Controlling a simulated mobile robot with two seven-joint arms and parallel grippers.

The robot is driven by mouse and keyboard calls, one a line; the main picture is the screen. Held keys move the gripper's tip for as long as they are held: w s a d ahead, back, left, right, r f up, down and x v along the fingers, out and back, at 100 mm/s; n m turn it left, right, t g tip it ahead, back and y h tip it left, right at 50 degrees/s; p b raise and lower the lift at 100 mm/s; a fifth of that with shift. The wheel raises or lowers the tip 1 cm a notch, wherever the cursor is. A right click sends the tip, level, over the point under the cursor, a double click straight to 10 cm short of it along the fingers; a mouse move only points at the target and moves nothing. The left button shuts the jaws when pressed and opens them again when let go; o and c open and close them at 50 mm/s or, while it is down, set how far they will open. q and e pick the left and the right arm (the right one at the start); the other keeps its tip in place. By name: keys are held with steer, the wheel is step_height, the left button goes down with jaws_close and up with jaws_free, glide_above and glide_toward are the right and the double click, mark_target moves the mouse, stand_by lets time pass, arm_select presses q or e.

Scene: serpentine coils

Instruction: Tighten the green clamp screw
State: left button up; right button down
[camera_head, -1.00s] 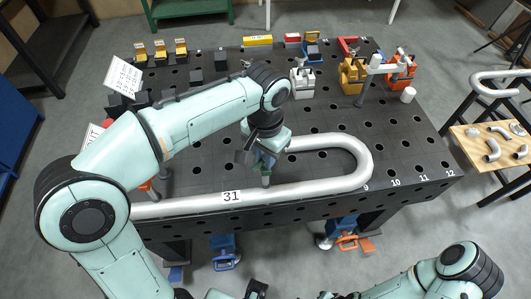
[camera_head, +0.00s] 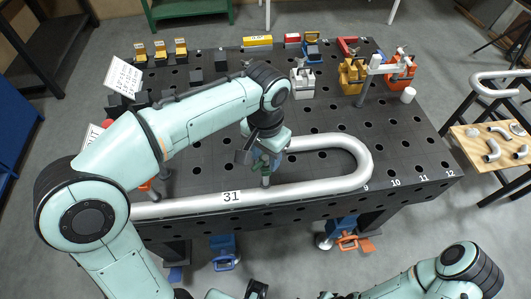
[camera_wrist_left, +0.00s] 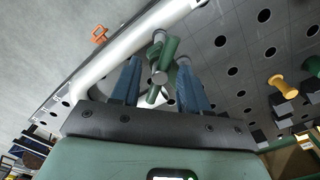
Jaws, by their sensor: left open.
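The green clamp (camera_head: 266,168) stands at the near straight run of the silver tube (camera_head: 310,188), partly hidden by my left gripper. In the left wrist view its green screw part (camera_wrist_left: 161,62), with a round grey end, lies between the two blue fingers. My left gripper (camera_head: 262,158) points down over the clamp, its fingers (camera_wrist_left: 160,82) apart on either side of the screw. Whether either finger touches it I cannot tell. My right arm (camera_head: 440,278) shows at the bottom right; its gripper cannot be made out clearly.
The tube bends in a U at the right of the black perforated table (camera_head: 400,150). White (camera_head: 302,80), yellow (camera_head: 352,72) and orange (camera_head: 400,70) clamps stand at the back right, near a grey post (camera_head: 366,82). The table middle behind the tube is mostly clear.

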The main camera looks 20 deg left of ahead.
mark_target(266, 157)
arm_select(q)
step_height(266, 157, up, 13)
steer(key=p, duration=0.3)
steer(key=shift+r, duration=0.2)
arm_select(e)
steer(key=w+r, duration=0.1)
steer(key=r, duration=0.1)
steer(key=w+r, duration=0.1)
steer(key=r, duration=0.1)
steer(key=shift+w, duration=0.2)
